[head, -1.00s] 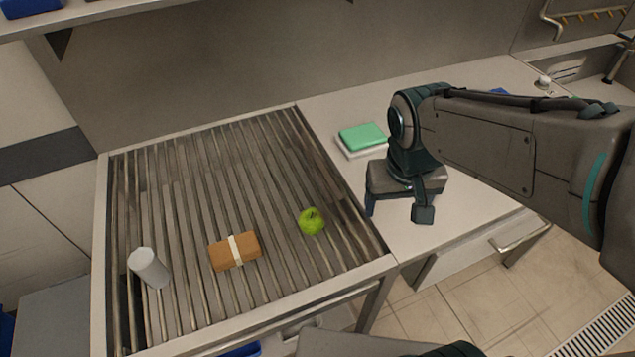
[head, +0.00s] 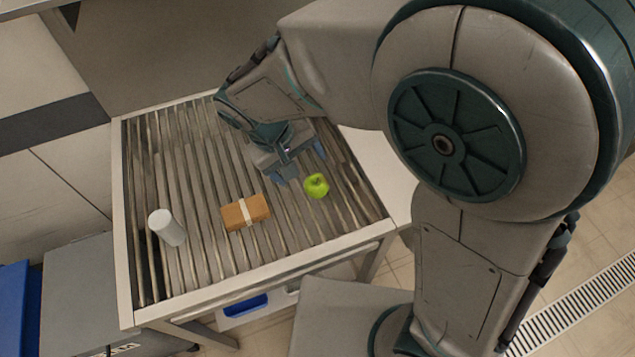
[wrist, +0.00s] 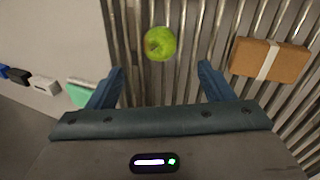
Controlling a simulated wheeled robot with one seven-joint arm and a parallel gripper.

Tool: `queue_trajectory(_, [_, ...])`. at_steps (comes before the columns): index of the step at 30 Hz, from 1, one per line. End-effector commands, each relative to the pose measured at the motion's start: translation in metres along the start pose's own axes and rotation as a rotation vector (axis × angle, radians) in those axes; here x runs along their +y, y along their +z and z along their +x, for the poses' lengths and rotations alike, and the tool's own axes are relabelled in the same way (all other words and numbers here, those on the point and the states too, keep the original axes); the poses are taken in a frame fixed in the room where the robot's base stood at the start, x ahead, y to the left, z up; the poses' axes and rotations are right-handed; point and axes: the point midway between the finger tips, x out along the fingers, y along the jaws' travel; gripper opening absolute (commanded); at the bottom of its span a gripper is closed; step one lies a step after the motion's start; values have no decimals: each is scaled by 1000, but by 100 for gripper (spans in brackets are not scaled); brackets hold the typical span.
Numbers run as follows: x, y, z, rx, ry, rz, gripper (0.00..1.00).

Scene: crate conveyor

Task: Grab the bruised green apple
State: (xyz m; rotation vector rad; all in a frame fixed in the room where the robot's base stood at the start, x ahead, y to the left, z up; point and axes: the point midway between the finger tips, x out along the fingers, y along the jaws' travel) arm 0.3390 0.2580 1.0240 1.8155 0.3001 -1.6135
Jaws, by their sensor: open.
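The green apple (head: 316,186) sits on the slatted roller surface, toward its right side in the head view. In the wrist view the apple (wrist: 160,43) shows a brownish patch on its left side and lies ahead of the fingertips, roughly centred between them. My gripper (head: 303,170) is open and empty, above the rollers and just behind and left of the apple in the head view. Its two blue-grey fingers (wrist: 162,80) are spread apart in the wrist view. The apple is not between the fingers.
A brown box with a white band (head: 245,212) lies left of the apple; it also shows in the wrist view (wrist: 270,61). A white cylinder (head: 166,227) is farther left on the conveyor (head: 125,270). A green item (wrist: 80,92) lies on the side counter. Rollers around the apple are clear.

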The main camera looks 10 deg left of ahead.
Motion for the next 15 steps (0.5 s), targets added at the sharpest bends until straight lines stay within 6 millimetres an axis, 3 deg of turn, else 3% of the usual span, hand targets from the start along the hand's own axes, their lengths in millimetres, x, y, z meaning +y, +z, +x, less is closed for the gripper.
queue_trajectory(6, [0,0,40,-3,1,-1,75])
queue_trajectory(15, [0,-2,60,-2,0,-2,75])
